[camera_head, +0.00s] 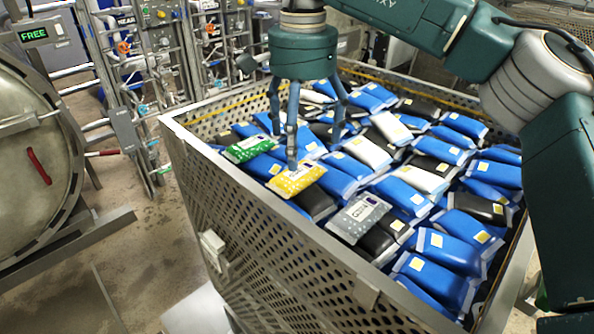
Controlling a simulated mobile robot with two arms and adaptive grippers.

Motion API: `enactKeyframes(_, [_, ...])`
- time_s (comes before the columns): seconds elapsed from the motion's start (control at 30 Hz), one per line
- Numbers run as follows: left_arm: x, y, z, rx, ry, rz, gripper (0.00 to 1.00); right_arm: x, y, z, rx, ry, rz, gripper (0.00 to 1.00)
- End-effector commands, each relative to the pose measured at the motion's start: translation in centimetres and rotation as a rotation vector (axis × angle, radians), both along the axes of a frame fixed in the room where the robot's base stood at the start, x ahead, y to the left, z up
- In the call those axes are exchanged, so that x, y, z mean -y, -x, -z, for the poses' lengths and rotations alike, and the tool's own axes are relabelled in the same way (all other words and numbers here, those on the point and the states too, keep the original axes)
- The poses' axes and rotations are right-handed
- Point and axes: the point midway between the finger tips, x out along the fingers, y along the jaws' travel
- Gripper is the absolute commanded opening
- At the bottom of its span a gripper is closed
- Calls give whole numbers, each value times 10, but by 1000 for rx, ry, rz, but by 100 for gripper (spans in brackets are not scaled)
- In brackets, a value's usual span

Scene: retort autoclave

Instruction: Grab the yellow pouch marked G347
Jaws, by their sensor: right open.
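The yellow pouch (297,180) lies on top of the pile near the left edge of the perforated metal crate (290,262). Its marking is too small to read. My right gripper (300,135) points down over the pile with its fingers spread, and nothing is between them. One finger hangs in front of the yellow pouch and hides a small part of it. I cannot tell whether that finger touches the pouch. My left gripper is not in the view.
A green pouch (248,148) and a grey pouch (358,217) lie near the yellow one. Many blue, black and white pouches fill the crate. The crate's raised rim runs close to the yellow pouch. A round autoclave door (32,150) stands at the left.

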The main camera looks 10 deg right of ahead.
Motion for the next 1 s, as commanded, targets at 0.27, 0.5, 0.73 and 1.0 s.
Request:
enactKeyframes(0.27, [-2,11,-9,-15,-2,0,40,1,0,25,-2,1,1,89])
enactKeyframes(0.5, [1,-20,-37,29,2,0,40,1,2,58,-2,2,1,89])
enactKeyframes(0.73, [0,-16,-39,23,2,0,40,1,1,76,-1,-1,2,89])
enactKeyframes(1.0, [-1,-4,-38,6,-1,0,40,1,1,76,0,0,2,67])
